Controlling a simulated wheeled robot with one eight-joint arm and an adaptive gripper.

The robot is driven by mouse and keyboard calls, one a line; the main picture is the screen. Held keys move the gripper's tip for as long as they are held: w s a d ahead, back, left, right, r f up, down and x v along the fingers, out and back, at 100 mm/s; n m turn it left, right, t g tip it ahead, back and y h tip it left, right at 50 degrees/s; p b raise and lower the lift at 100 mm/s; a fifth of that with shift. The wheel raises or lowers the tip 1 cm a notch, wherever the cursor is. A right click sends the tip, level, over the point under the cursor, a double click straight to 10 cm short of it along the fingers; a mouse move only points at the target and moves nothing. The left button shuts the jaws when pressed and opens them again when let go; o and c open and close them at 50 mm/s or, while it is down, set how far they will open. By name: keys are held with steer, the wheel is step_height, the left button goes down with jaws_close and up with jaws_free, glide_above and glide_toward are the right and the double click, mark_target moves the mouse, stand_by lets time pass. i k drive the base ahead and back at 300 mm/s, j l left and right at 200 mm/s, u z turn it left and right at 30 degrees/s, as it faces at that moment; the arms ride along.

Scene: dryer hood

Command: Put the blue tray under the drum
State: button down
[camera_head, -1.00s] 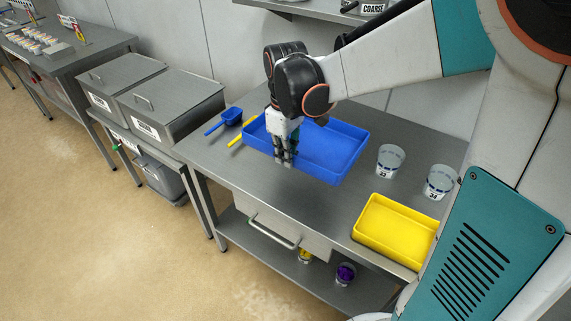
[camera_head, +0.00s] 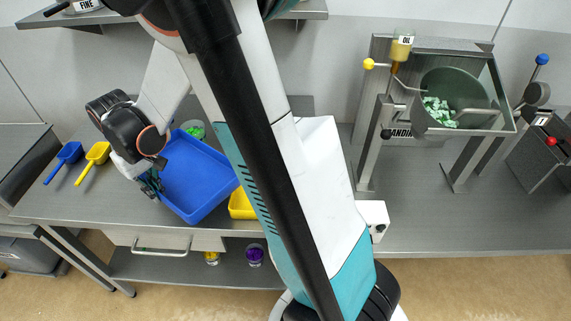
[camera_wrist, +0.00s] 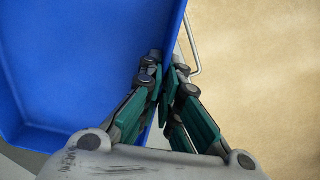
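The blue tray (camera_head: 197,180) is at the left part of the bench in the head view, seemingly lifted off it and overlapping the yellow tray behind. It also fills the left of the wrist view (camera_wrist: 75,60). My gripper (camera_head: 152,184) is at its left side. In the wrist view my gripper (camera_wrist: 166,78) has its fingers closed on either side of the tray's wall. The tray looks empty. The drum (camera_head: 450,95), a green open bowl with pale green pieces inside, is mounted on a metal stand at the right. The bench below it looks clear.
A yellow tray (camera_head: 242,205) is partly hidden by my arm. Blue (camera_head: 68,155) and yellow (camera_head: 96,155) scoops lie at the left. A cup with green contents (camera_head: 194,129) stands behind the blue tray. A lever box (camera_head: 545,150) is right of the drum.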

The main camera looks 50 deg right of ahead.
mark_target(416, 200)
steer(key=k+l+u, duration=0.1)
steer(key=k+l, duration=0.2)
steer(key=k, duration=0.15)
steer(key=k+l, duration=0.3)
steer(key=k, duration=0.15)
steer(key=k+l+u, duration=0.15)
steer(key=k+l, duration=0.15)
steer(key=k, duration=0.2)
steer(key=k+l+u, duration=0.1)
steer(key=k+l, duration=0.15)
steer(key=k, duration=0.2)
steer(key=k+l, duration=0.2)
steer(key=k, duration=0.3)
steer(key=i, duration=0.15)
steer(key=u, duration=0.05)
